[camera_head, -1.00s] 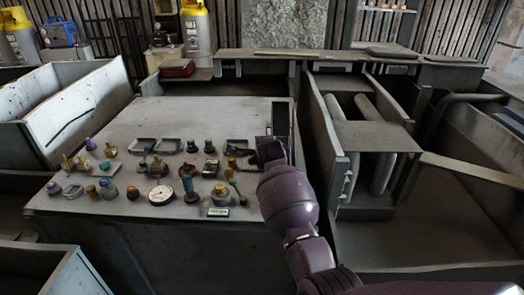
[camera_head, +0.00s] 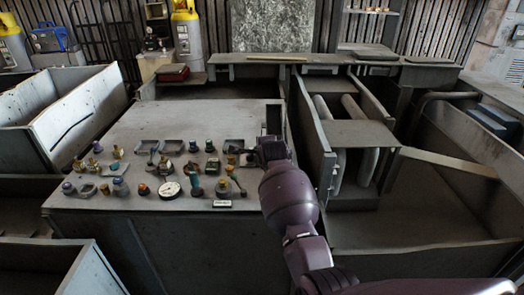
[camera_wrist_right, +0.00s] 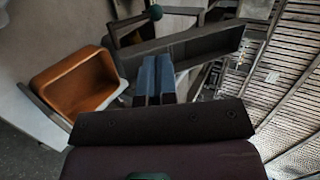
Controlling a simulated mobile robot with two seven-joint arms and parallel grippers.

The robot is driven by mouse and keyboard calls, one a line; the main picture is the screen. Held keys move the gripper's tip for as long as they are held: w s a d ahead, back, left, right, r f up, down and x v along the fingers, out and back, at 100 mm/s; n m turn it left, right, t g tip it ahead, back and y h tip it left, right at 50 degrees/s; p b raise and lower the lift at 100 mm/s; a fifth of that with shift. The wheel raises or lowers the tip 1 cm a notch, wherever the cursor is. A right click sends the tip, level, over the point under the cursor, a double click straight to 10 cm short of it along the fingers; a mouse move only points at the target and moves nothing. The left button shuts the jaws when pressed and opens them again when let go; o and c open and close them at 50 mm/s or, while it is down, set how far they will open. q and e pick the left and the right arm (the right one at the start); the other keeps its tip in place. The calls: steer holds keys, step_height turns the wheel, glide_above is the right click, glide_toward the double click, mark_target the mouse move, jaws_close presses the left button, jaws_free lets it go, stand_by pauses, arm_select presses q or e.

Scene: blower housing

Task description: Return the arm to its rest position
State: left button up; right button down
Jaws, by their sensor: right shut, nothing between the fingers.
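My right arm (camera_head: 289,200), purple, reaches up from the bottom right of the head view. Its dark gripper (camera_head: 258,152) is over the right part of the grey bench (camera_head: 150,128), beside the scattered fittings. In the right wrist view the two blue fingers of my right gripper (camera_wrist_right: 156,66) are together, with nothing between them. The fingertips are hard to make out in the head view. My left gripper is not in view.
Several small fittings, a round white gauge (camera_head: 169,189) and shallow trays (camera_head: 172,147) cover the bench. Grey-walled bins (camera_head: 60,115) stand left, with a partitioned bin (camera_head: 318,150) right of the arm.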

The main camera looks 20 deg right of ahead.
step_height(320, 180, up, 8)
steer(key=n+t, duration=0.3)
steer(key=n, duration=0.5)
steer(key=s+d+f+n+t, duration=0.1)
steer(key=s+d+n+t, duration=0.1)
steer(key=s+n, duration=0.35)
arm_select(q)
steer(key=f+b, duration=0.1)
steer(key=b, duration=0.2)
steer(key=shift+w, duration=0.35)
arm_select(e)
steer(key=s+d+f+n+g, duration=0.1)
steer(key=s+f+n, duration=0.1)
steer(key=s+f, duration=0.7)
steer(key=s+d+f+n+g, duration=0.2)
steer(key=s+f, duration=0.8)
steer(key=s, duration=0.7)
steer(key=s+d+f+n+g, duration=0.2)
steer(key=s+f, duration=0.7)
steer(key=s, duration=0.4)
steer(key=shift+s+f+y, duration=0.3)
steer(key=shift+y, duration=0.1)
steer(key=shift+n, duration=0.25)
